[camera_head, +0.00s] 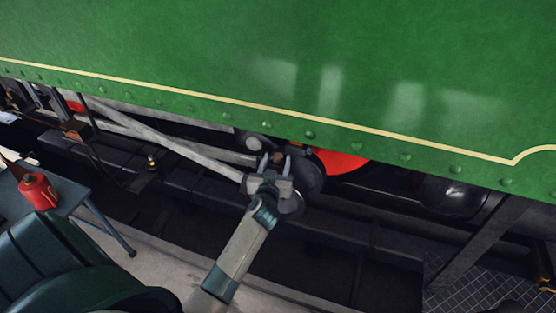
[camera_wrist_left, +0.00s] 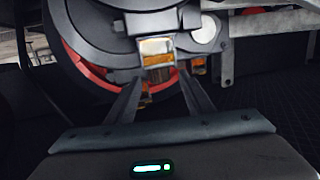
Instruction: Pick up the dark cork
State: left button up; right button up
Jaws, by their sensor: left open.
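My left gripper (camera_head: 276,163) reaches up to the wheel gear under the green tram side, its two fingers apart. A small dark brown piece (camera_head: 277,157) shows between or just behind the fingertips; it may be the dark cork, but it is too small to be sure. In the left wrist view the open fingers (camera_wrist_left: 160,76) point at a small pale, amber-bottomed block (camera_wrist_left: 157,48) on the dark round wheel part. I see no clear gap closed on anything, and no cork shows plainly there. My right gripper is not in view.
The green tram side (camera_head: 270,60) overhangs the gripper closely. Grey rods (camera_head: 180,147) run to the left, and a red wheel part (camera_head: 340,161) lies to the right. A red oil can (camera_head: 38,190) stands on a small table at the left.

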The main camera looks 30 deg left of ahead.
aim_at(277, 159)
pick_arm(q)
jog(key=shift+x, duration=1.55)
jog(key=shift+r, duration=0.1)
jog(key=c, duration=1.1)
